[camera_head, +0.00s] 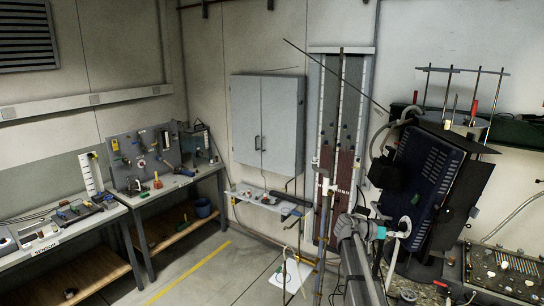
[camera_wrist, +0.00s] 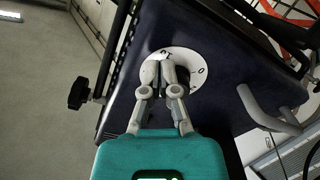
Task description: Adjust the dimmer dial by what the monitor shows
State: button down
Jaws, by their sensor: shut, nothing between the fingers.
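The dimmer dial (camera_wrist: 193,57) is a white disc with dark numbers on the dark blue face of a lamp-like housing (camera_wrist: 225,70). It also shows as a small pale disc in the head view (camera_head: 405,223), at the lower left of the blue housing (camera_head: 425,170). My gripper (camera_wrist: 167,72) is shut with nothing held. Its fingertips lie over the middle of the dial and hide its centre; I cannot tell whether they touch it. In the head view my gripper (camera_head: 396,234) is beside the dial. I cannot pick out a monitor in either view.
A black side knob (camera_wrist: 78,93) and a grey curved handle (camera_wrist: 262,110) flank the dial. Black flaps (camera_head: 388,177) stick out from the housing. A tall panel with tubes (camera_head: 340,150) stands left of it. Benches (camera_head: 150,192) line the left wall, with open floor before them.

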jog(key=shift+w+r, duration=0.25)
jog(key=shift+w, duration=0.05)
dwell(0.7)
jog(key=shift+w+f, duration=0.5)
jog(key=shift+w, duration=0.1)
dwell(0.3)
jog(key=shift+w+a+b, duration=0.1)
jog(key=shift+w+b, duration=0.2)
jog(key=shift+w, duration=0.1)
dwell(0.5)
jog(key=shift+f, duration=0.2)
jog(key=shift+a+f+b, duration=0.1)
jog(key=shift+f+b, duration=0.15)
jog(key=shift+b, duration=0.15)
jog(key=shift+s, duration=0.1)
jog(key=shift+p+v, duration=0.6)
jog(key=shift+v, duration=2.35)
